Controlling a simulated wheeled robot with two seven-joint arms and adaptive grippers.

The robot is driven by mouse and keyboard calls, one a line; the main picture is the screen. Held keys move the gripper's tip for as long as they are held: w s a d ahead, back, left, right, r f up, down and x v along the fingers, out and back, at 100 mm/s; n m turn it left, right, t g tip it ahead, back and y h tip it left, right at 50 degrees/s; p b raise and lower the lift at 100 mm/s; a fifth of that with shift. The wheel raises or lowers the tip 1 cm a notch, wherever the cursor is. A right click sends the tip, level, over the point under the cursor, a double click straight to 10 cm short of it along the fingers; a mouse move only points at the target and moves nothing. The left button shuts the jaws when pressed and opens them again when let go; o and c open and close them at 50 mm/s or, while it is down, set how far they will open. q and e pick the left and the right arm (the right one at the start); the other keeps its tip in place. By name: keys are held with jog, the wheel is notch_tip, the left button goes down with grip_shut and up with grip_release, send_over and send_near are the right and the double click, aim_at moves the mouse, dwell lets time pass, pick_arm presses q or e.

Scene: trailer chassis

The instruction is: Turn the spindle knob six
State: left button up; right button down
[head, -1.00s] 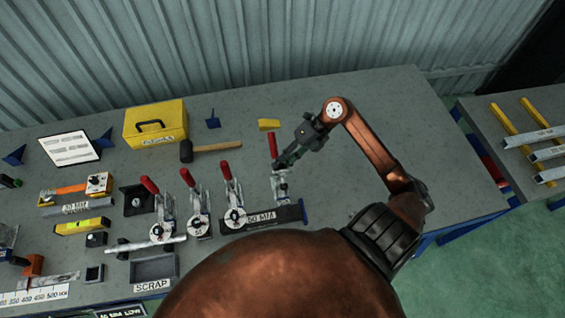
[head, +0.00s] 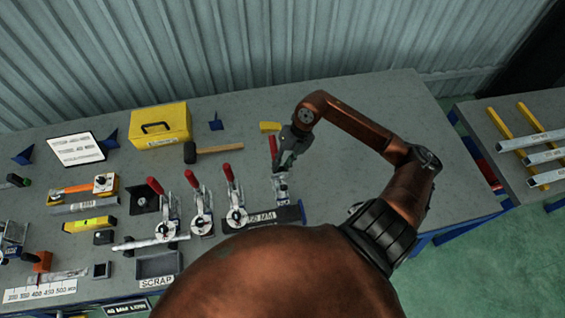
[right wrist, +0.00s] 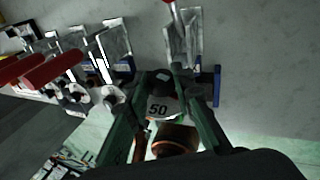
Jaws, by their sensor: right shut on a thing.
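Several toggle clamps with red handles stand in a row on the bench. My right gripper (head: 285,160) is at the rightmost clamp (head: 281,187), beside its red handle (head: 273,146). In the right wrist view, the gripper's green fingers (right wrist: 168,85) are on either side of a pale round part (right wrist: 160,107) marked 50. The gripper is shut on a part of this clamp; the fingers hide exactly which. I cannot read a six on any knob. My left gripper is not in view.
The neighbouring clamp (head: 236,198) stands close on the left. Behind are a mallet (head: 215,150), a yellow box (head: 160,126) and a small yellow block (head: 270,127). A scrap tray (head: 157,268) sits front left. The bench right of the clamp is clear.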

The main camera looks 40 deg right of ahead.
jog(key=h, duration=0.1)
jog(key=g+h+p, duration=0.1)
jog(key=shift+w+a+r+m+h, duration=0.15)
jog(key=shift+w+r+m+h, duration=0.1)
jog(key=shift+w+m+h, duration=0.05)
jog(key=h, duration=0.1)
jog(key=g+h, duration=0.2)
jog(key=shift+w+a+m, duration=0.15)
jog(key=shift+a+m, duration=0.1)
jog(key=shift+m, duration=0.15)
jog(key=shift+a+m+g+h+p, duration=0.1)
jog(key=shift+m+g+h+p, duration=0.25)
jog(key=shift+h, duration=0.45)
jog(key=g+h+p, duration=0.1)
jog(key=p, duration=0.1)
jog(key=m+g+h+p, duration=0.1)
jog(key=g+h+p, duration=0.1)
jog(key=shift+w+a+f+h, duration=0.15)
jog(key=shift+a+f+h, duration=0.05)
jog(key=shift+h, duration=0.1)
jog(key=shift+f+p, duration=0.15)
jog(key=shift+p, duration=0.3)
jog(key=shift+h, duration=0.3)
jog(key=shift+f, duration=0.1)
jog(key=c, duration=1.7)
grip_release()
